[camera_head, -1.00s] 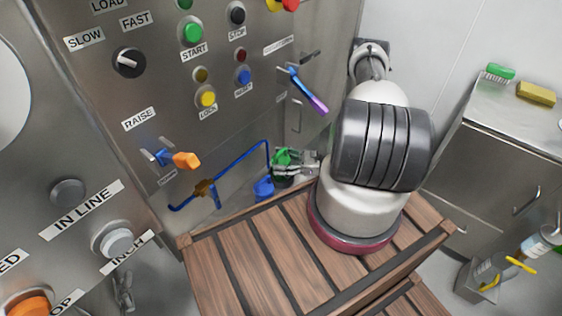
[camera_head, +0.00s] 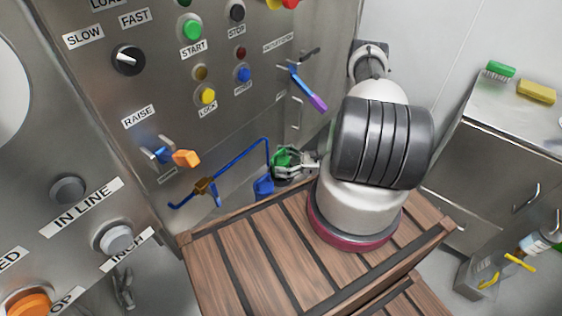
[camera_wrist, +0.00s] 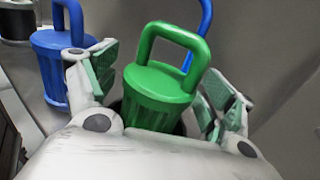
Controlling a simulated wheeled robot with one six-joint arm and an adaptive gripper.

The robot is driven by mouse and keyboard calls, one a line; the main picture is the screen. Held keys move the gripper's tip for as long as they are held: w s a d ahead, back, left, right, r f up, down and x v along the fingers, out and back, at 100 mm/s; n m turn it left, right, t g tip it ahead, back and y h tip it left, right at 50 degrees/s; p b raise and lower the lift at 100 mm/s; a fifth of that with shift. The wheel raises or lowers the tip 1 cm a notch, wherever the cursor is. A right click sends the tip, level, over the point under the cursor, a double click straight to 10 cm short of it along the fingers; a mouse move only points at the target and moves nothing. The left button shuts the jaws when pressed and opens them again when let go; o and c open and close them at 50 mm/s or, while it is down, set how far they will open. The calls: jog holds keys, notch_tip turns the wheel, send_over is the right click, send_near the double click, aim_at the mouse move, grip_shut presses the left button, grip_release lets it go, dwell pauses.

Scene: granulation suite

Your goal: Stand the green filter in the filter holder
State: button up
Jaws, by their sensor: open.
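The green filter (camera_wrist: 158,95) has a ribbed body and a loop handle. In the wrist view it stands nearly upright between the spread fingers of my gripper (camera_wrist: 160,95), which is open with gaps beside the filter. A dark round opening shows around the filter's lower part; its base is hidden by my gripper body, so I cannot tell how deep it sits. In the head view the green filter (camera_head: 283,158) is at the panel's lower right, partly covered by my gripper (camera_head: 290,165).
A blue filter-like canister (camera_wrist: 52,70) with a handle stands just left of my gripper. A blue pipe (camera_head: 238,158) runs along the panel beside it. Wooden slatted steps (camera_head: 250,265) lie below. A steel cabinet (camera_head: 500,150) is at the right.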

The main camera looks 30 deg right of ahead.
jog(key=shift+r, duration=0.3)
jog(key=v, duration=1.2)
jog(key=shift+r, duration=0.3)
